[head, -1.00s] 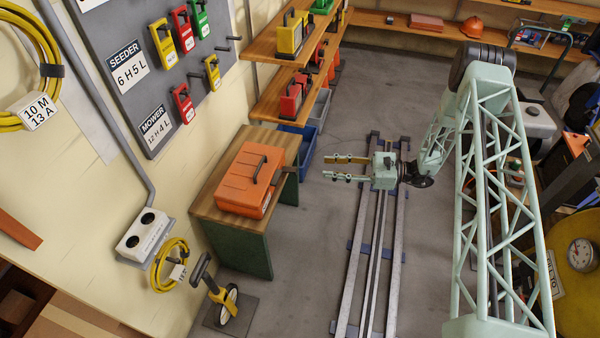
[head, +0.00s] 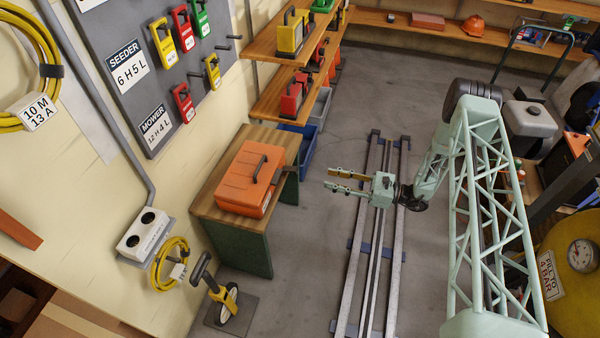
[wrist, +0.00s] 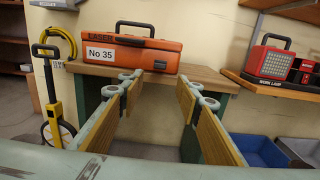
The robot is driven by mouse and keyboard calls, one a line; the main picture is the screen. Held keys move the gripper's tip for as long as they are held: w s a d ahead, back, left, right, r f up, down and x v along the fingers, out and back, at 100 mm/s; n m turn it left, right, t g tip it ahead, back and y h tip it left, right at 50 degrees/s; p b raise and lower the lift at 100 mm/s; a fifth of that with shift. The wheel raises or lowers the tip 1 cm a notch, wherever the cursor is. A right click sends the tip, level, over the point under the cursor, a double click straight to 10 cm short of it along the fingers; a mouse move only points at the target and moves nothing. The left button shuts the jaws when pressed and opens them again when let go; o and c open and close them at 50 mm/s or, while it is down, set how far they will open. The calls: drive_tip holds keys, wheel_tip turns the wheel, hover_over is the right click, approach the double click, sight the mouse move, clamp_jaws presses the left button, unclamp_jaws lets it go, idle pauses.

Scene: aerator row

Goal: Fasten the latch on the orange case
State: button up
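The orange case (head: 246,181) sits on a wooden-topped bench (head: 206,207) against the wall, its dark handle on top. In the wrist view the case (wrist: 158,57) shows its front with a "No 35" label, beyond and above my fingers.
A yellow measuring wheel (head: 224,303) stands at the bench's near end. Rails (head: 362,260) run along the floor. The air between gripper and bench looks clear.

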sight(290, 170)
drive_tip(key=shift+a, duration=0.1)
drive_tip(key=b+x, duration=0.2)
drive_tip(key=x, duration=1.1)
drive_tip(key=shift+a, duration=0.25)
drive_tip(key=shift+w, duration=0.15)
drive_tip(key=c, duration=0.9)
